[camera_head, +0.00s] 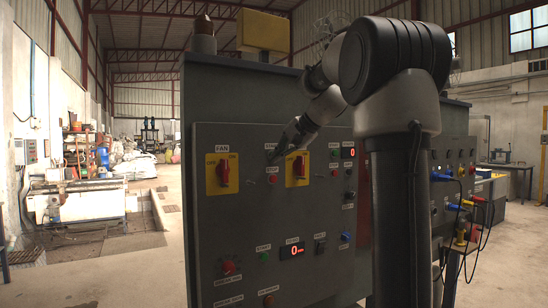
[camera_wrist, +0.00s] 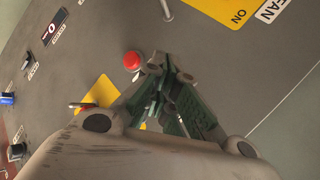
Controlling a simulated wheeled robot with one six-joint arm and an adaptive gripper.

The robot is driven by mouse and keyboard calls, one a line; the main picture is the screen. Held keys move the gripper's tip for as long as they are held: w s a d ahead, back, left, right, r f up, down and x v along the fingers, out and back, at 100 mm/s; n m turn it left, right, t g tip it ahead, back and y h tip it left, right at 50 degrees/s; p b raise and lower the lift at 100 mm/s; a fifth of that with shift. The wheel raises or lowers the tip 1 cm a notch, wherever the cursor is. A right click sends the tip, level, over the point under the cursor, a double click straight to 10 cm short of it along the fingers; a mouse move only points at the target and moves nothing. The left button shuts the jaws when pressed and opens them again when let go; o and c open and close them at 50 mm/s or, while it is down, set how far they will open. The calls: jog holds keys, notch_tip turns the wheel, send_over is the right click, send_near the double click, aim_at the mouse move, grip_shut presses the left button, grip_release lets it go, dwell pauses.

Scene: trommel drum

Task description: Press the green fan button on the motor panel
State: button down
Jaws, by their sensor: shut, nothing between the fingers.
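The grey motor panel (camera_head: 240,210) fills the middle of the head view. Its FAN label (camera_head: 221,152) is above a yellow plate with a red rotary switch (camera_head: 222,174). My gripper (camera_head: 274,159) is shut and empty, its tips close to the panel face right of that switch. In the wrist view the fingertips (camera_wrist: 156,64) are beside a red button (camera_wrist: 132,60); this red button (camera_head: 272,180) shows below the tips in the head view. I see no green button at the tips; that spot is hidden behind the fingers. Contact with the panel cannot be told.
A second yellow switch plate (camera_head: 298,182) is just right of my gripper. Other buttons, a red-digit display (camera_head: 292,250) and a green button (camera_head: 264,256) are on the panel. Cables hang from a stand (camera_head: 460,240) at right. Open floor (camera_head: 105,270) lies left.

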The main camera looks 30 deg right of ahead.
jog(key=shift+w, duration=0.3)
jog(key=shift+w, duration=0.45)
dwell(0.6)
jog(key=shift+s, duration=0.9)
jog(key=s, duration=0.5)
dwell(0.9)
